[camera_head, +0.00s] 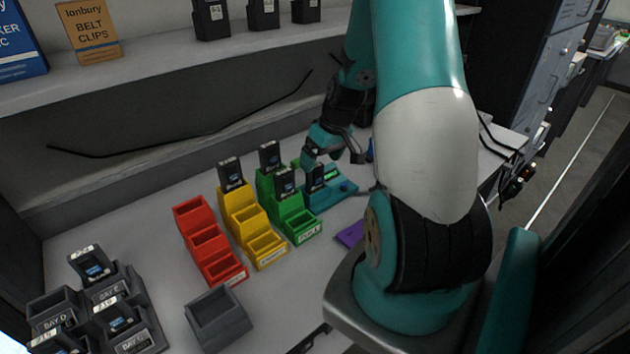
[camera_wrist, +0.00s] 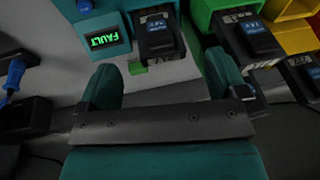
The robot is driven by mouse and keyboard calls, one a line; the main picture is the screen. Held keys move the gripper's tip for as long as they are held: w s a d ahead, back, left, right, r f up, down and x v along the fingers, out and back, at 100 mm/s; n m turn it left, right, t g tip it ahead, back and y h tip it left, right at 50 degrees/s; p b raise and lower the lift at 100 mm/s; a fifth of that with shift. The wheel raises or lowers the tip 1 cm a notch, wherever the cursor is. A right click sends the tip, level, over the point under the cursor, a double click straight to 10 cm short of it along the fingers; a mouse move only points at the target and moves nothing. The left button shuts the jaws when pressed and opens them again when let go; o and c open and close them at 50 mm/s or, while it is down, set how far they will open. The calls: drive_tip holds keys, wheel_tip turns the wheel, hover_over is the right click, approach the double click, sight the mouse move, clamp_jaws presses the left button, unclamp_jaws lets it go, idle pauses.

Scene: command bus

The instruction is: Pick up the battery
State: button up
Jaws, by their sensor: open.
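Several black batteries with blue labels are in view, and I cannot tell which one the task means. One battery (camera_head: 316,175) stands in a teal tester (camera_head: 345,190); in the wrist view this battery (camera_wrist: 158,38) is beyond the gap between my fingers, next to a green display reading FAULT (camera_wrist: 104,40). My gripper (camera_head: 325,160) is open and empty, just behind the tester. In the wrist view my gripper (camera_wrist: 165,82) has its two teal fingers spread wide, apart from the battery. The battery's lower part is hidden in its slot.
A green rack (camera_head: 302,224) with two batteries stands left of the tester. A yellow rack (camera_head: 268,248) holds one battery; a red rack (camera_head: 208,240) looks empty. Dark charging bays (camera_head: 140,335) with batteries are at front left, near an empty grey bin (camera_head: 218,318). A shelf (camera_head: 150,68) overhangs behind.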

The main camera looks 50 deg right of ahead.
sight(317, 167)
drive_tip(key=shift+p+x, duration=0.6)
drive_tip(key=shift+x, duration=2.35)
drive_tip(key=shift+r, duration=0.1)
drive_tip(key=c, duration=1.2)
drive_tip(key=shift+w, duration=0.1)
wheel_tip(317, 167, up, 20)
drive_tip(key=shift+r+b, duration=0.1)
drive_tip(key=shift+b, duration=0.45)
drive_tip(key=shift+c, duration=1.3)
